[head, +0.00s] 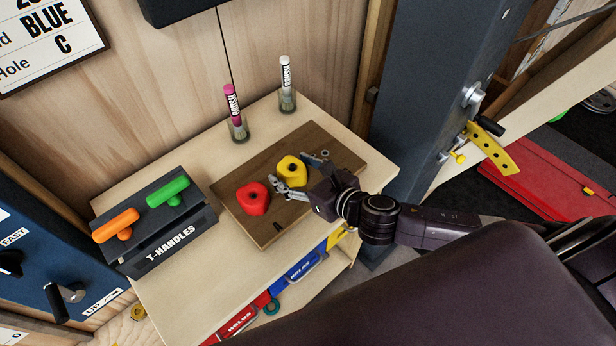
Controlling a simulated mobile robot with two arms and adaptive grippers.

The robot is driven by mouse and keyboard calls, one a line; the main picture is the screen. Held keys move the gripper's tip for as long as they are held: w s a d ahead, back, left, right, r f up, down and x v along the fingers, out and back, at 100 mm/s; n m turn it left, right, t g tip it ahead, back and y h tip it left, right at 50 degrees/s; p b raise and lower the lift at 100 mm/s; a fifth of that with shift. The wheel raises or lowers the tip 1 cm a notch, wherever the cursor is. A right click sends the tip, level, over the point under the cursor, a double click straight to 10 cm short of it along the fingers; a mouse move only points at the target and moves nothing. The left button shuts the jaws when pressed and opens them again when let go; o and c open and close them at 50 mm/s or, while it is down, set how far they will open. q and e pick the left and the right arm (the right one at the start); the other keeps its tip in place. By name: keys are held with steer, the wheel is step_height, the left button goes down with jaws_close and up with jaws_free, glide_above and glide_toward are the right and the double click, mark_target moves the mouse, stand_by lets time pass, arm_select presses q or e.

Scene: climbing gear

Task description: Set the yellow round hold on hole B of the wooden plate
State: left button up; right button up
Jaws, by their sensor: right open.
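The yellow round hold (290,169), with a dark hole in its middle, sits on the brown wooden plate (262,233). My right gripper (297,173) reaches in from the right with its fingers spread, one finger on each side of the yellow hold's near part. Whether the fingers touch it I cannot tell. A red hold (253,199) sits on the plate to the left of the yellow one. A small metal ring (325,153) shows at the plate's far right. The hole letters are not readable. My left gripper is out of view.
The plate lies on a pale wooden table (183,290). A dark T-handles box (160,238) with an orange and a green handle stands at the left. Pink (235,112) and white (287,85) brushes stand in jars behind. A dark post (430,90) rises at the right.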

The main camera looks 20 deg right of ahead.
steer(key=b+v, duration=0.1)
steer(key=v, duration=0.8)
steer(key=shift+s+d+f+b, duration=0.1)
steer(key=shift+s+d+b, duration=0.05)
steer(key=shift+s+b, duration=0.2)
steer(key=shift+s+d+r, duration=0.2)
steer(key=shift+s+r, duration=0.35)
steer(key=shift+s, duration=0.15)
